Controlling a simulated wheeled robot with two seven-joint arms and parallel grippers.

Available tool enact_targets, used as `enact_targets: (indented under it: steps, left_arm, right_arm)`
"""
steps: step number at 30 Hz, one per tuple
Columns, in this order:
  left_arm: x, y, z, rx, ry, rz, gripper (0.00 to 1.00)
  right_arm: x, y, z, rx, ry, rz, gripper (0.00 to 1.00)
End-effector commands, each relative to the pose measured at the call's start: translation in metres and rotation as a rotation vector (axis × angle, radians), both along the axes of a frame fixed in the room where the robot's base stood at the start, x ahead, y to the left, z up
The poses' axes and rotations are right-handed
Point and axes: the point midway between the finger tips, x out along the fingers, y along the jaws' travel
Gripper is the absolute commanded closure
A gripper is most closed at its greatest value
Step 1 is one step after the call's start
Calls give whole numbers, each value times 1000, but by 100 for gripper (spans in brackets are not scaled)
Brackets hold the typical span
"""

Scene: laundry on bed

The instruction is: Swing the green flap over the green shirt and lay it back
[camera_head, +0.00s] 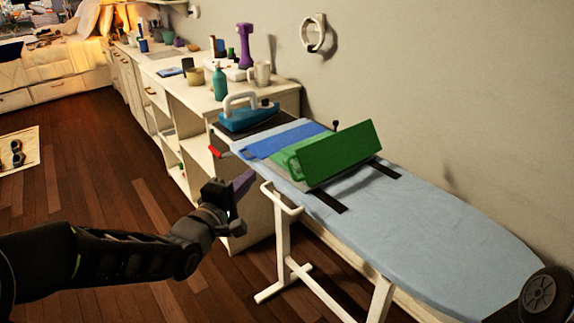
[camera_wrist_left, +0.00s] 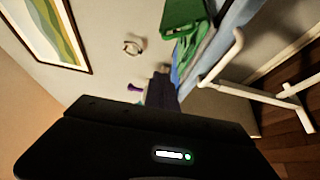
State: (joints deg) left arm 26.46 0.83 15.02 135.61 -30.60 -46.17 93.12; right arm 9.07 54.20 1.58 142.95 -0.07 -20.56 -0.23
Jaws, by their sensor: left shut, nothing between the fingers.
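The green flap (camera_head: 340,153) is a flat dark green panel standing tilted on the ironing board (camera_head: 440,225). The green shirt (camera_head: 287,160) shows as lighter green cloth at its left side; the rest is hidden behind the flap. In the left wrist view the flap (camera_wrist_left: 186,14) and green cloth (camera_wrist_left: 185,48) show at the top. My left gripper (camera_head: 243,184) is shut and empty, left of the board and apart from the flap and shirt. It also shows in the left wrist view (camera_wrist_left: 161,88).
Blue cloth (camera_head: 285,138) lies left of the shirt. An iron (camera_head: 247,114) stands at the board's left end. Black strips (camera_head: 327,201) lie on the board. White shelving (camera_head: 185,125) with bottles and mugs stands behind.

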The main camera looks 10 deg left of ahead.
Motion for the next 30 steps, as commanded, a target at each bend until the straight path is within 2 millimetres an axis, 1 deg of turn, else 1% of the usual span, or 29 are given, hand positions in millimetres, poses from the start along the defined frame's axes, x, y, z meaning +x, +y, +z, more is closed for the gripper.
enact_targets:
  steps: [7,11,14,17,27,30]
  left_arm:
    - [2,0,-1,1,2,0,100]
    - [9,-2,-2,0,3,0,100]
    - [20,-4,-2,1,3,-1,100]
    - [35,-6,-2,1,3,0,100]
    - [102,-20,-3,1,3,-1,100]
    - [89,-37,0,1,3,-3,100]
  right_arm:
    - [0,0,0,0,1,0,100]
    - [0,0,0,0,1,0,100]
    - [0,0,-1,0,1,-1,100]
    - [0,0,0,0,1,-1,100]
    - [0,0,4,0,1,-1,100]
    - [0,0,6,0,1,0,100]
